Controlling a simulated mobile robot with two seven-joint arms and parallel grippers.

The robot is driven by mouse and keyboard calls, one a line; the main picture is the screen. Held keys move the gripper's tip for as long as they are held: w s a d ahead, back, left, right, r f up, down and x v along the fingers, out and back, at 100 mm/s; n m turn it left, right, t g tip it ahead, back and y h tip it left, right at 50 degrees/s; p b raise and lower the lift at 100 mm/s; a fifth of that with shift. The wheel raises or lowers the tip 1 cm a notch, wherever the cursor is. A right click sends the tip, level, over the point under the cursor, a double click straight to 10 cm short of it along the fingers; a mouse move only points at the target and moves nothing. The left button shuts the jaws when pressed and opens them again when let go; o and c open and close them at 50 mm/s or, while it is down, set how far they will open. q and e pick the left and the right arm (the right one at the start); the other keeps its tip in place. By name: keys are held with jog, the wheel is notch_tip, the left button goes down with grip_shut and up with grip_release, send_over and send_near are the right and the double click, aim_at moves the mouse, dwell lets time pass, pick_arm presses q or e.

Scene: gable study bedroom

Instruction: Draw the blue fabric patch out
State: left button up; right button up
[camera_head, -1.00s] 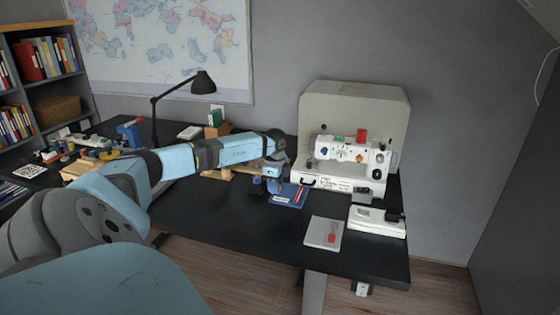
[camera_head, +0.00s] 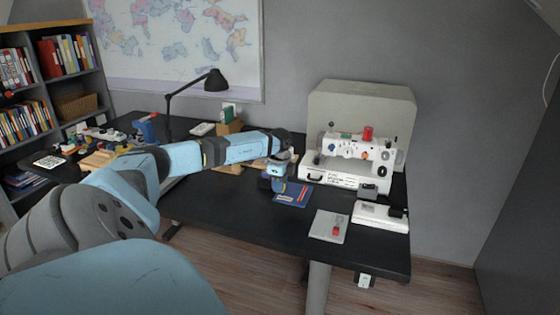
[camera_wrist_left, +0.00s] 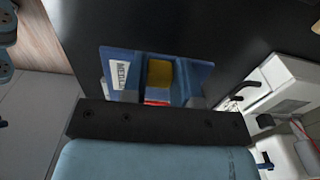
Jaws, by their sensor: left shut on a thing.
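A flat blue piece (camera_head: 293,194) with a red strip on it lies on the black desk, left of the sewing machine (camera_head: 351,160). My left gripper (camera_head: 274,184) is over its left edge. In the left wrist view, the blue piece (camera_wrist_left: 200,73) spreads behind the fingers and carries a white printed label (camera_wrist_left: 117,72). My left gripper also shows there (camera_wrist_left: 160,88), shut on a small yellow thing (camera_wrist_left: 159,73) between its fingers. I cannot tell whether the blue piece is the fabric patch; the fingers hide part of it. My right gripper is not in view.
A grey card with a red item (camera_head: 327,227) and a white box (camera_head: 380,217) lie near the desk's front right. A black lamp (camera_head: 214,82) stands at the back. The middle front of the desk (camera_head: 235,215) is clear.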

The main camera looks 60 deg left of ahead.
pick_arm(q)
jog(key=shift+s+a, duration=0.1)
jog(key=s+a+p, duration=0.1)
jog(key=s+a, duration=0.6)
jog(key=a, duration=0.3)
jog(key=shift+s, duration=0.35)
dwell(1.9)
jog(key=shift+r, duration=0.2)
notch_tip(320, 180, up, 6)
jog(key=p, duration=0.5)
jog(key=shift+f, duration=0.1)
dwell(0.6)
